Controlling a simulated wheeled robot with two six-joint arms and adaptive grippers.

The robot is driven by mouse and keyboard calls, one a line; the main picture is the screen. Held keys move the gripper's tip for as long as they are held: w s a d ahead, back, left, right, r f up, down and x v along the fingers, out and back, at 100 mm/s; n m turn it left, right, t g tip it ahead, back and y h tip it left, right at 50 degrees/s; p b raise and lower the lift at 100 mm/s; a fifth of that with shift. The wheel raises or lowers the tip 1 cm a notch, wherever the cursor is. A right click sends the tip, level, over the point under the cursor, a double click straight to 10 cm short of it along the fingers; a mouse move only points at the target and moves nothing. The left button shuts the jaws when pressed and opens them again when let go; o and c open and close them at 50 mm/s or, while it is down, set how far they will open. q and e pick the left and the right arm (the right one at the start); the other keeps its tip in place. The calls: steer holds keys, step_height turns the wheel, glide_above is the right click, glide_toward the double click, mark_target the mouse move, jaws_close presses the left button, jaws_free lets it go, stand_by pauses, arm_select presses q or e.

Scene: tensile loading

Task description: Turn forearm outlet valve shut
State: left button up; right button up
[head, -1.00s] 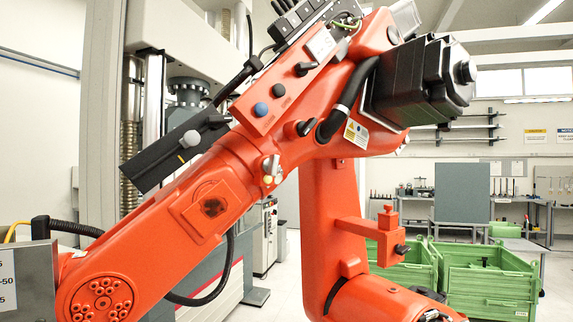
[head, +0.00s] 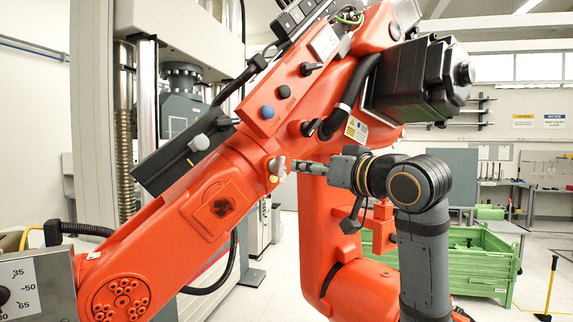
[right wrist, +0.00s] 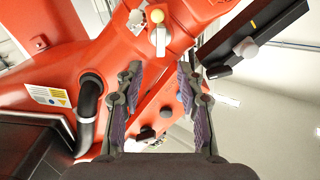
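A small silver valve (head: 277,168) with a yellow knob sits on the orange forearm; I take it for the outlet valve. In the right wrist view its pale lever (right wrist: 160,40) lies beyond the fingertips, roughly between their lines. My right gripper (head: 297,167) comes in from the right, its fingertips close to the valve. Whether they touch it I cannot tell. In the right wrist view the gripper (right wrist: 158,70) is open, its two fingers apart with nothing visibly held between them. My left gripper is not in view.
A panel on the orange arm carries a blue knob (head: 267,111) and black handles (head: 311,68). A black bar with a grey knob (head: 198,143) juts out left of the valve. A black motor block (head: 420,78) is above my right arm. Green crates (head: 470,262) stand behind.

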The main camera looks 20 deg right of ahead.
mark_target(283, 164)
steer(key=p+x, duration=0.4)
steer(key=x, duration=0.5)
steer(key=shift+w+a+r, duration=0.1)
steer(key=shift+w+a, duration=0.05)
steer(key=shift+a, duration=0.05)
steer(key=shift+w, duration=0.4)
steer(key=shift+d, duration=0.1)
steer(key=shift+s, duration=0.1)
jaws_close()
